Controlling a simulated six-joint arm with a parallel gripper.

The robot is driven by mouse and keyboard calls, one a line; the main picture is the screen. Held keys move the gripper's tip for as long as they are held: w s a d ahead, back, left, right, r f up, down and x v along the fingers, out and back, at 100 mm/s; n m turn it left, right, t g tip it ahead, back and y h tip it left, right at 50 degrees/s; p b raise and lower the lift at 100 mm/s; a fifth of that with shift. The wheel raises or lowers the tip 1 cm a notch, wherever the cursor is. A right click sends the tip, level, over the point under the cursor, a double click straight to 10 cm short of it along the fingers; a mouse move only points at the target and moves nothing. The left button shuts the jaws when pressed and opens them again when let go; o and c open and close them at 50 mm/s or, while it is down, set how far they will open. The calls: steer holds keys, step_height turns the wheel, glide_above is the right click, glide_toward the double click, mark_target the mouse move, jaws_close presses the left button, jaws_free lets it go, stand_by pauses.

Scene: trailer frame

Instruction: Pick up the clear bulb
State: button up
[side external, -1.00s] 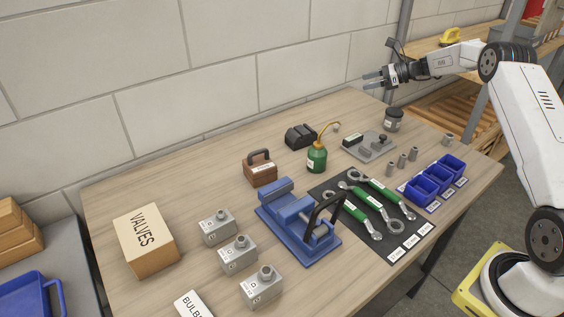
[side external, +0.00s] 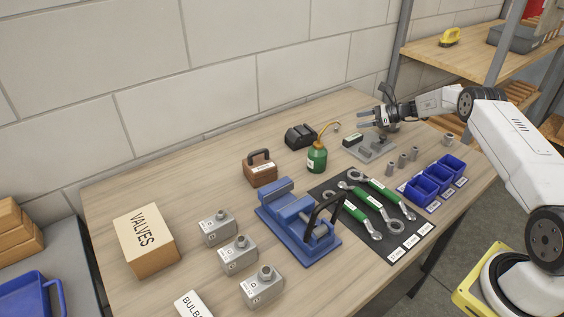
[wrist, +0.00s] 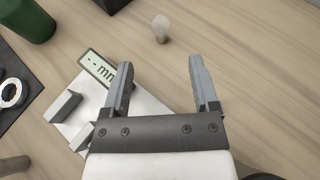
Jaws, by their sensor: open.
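The clear bulb (wrist: 160,28) lies on the wooden table, near the top middle of the wrist view. In the side external view the bulb (side external: 336,127) is a small pale shape beside the tip of the oil can's spout. My gripper (side external: 362,118) is open and empty, above the far right part of the table. In the wrist view my gripper (wrist: 161,66) has its two fingers spread, with the bulb beyond the tips and roughly in line with the gap. Nothing hides the bulb in the wrist view.
A grey gauge with a display (wrist: 98,68) sits below the gripper's left side. Bare wood surrounds the bulb on the right.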

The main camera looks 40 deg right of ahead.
mark_target(340, 132)
steer(key=shift+x, duration=1.2)
steer(key=shift+w+a, duration=0.1)
steer(key=shift+x, duration=2.45)
steer(key=c, duration=1)
